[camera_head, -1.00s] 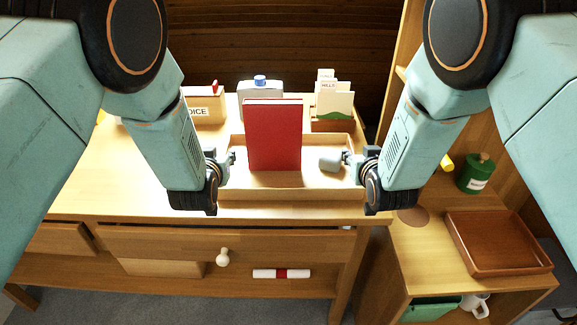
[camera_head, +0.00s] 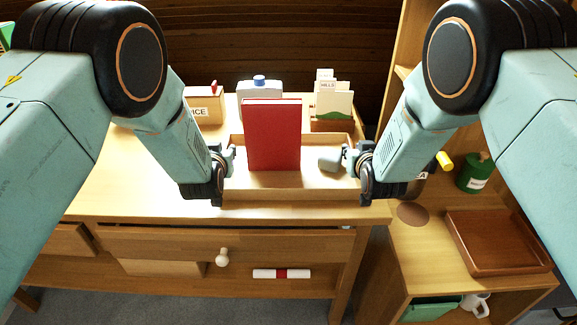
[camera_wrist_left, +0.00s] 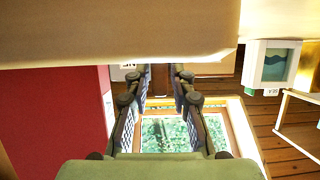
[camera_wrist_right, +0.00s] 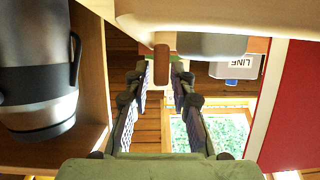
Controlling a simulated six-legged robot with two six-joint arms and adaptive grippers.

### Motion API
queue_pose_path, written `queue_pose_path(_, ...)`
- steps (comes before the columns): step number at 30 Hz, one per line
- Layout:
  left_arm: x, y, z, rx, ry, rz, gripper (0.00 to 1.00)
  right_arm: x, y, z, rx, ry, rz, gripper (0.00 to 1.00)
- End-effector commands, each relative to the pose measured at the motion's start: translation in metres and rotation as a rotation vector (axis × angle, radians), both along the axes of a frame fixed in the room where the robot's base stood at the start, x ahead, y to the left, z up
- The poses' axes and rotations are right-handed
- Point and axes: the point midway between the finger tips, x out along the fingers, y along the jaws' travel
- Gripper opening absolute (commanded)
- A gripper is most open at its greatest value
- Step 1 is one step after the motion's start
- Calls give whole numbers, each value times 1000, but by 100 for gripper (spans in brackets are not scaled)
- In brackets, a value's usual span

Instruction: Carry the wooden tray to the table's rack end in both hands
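The light wooden tray (camera_head: 290,196) rests on the table, with a tall red book-like object (camera_head: 273,135) upright in it and a small grey object (camera_head: 331,160) near its right end. My left gripper (camera_head: 229,160) is at the tray's left end, and my right gripper (camera_head: 352,160) at its right end. In the left wrist view the fingers (camera_wrist_left: 161,75) are apart near the tray's pale edge (camera_wrist_left: 120,35), with a brown strip between the tips. In the right wrist view the fingers (camera_wrist_right: 162,72) stand apart around a brown peg-like handle (camera_wrist_right: 161,64). Firm contact cannot be seen.
Behind the tray stand a labelled wooden box (camera_head: 206,108), a grey container with blue cap (camera_head: 260,90) and a card holder (camera_head: 332,105). On the lower right unit are a brown tray (camera_head: 500,243) and a green canister (camera_head: 476,173). The table's left part is clear.

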Motion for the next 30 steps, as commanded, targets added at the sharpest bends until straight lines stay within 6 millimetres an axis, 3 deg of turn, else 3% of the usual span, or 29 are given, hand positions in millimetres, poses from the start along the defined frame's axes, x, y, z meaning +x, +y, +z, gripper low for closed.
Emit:
queue_pose_path(7,0,0,0,0,0,0,0,0,0,0,0,0,1,0)
queue_pose_path(30,2,0,4,-3,-7,2,0,1,0,3,0,-5,1,0)
